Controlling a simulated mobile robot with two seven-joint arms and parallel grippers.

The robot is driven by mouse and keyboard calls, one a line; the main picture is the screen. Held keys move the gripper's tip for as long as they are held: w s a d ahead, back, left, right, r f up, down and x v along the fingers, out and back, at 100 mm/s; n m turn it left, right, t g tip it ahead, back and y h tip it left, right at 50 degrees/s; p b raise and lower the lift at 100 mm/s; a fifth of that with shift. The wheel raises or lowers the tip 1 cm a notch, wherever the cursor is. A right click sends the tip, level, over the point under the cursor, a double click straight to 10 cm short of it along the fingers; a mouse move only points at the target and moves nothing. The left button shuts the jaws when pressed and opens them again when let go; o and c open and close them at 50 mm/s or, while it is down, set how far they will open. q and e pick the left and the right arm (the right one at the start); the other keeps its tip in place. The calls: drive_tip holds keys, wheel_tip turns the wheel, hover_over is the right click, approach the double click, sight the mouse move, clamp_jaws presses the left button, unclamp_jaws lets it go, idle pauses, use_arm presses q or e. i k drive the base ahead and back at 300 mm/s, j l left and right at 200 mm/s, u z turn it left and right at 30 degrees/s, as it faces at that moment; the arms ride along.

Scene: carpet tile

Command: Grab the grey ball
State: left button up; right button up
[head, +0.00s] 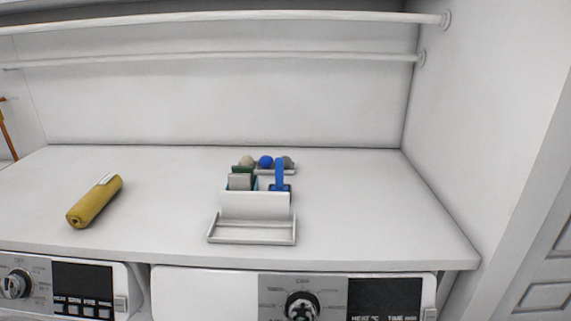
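A row of three small balls sits at the back of the white countertop (350,215), on or behind a low white tray (262,171). The ball at the right end (288,162) looks dark grey, perhaps greenish. The middle ball (266,161) is blue, and the left ball (247,160) is pale beige-grey. Their lower parts are partly hidden by items in front. Neither of my grippers shows in the head view.
In front of the balls stand a blue brush-like item (279,175), a beige block (239,182) and a white holder (255,206). A yellow roll (94,202) lies left. Counter right is clear. Two rails (200,58) run above.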

sight(288, 162)
drive_tip(key=j+u, duration=0.95)
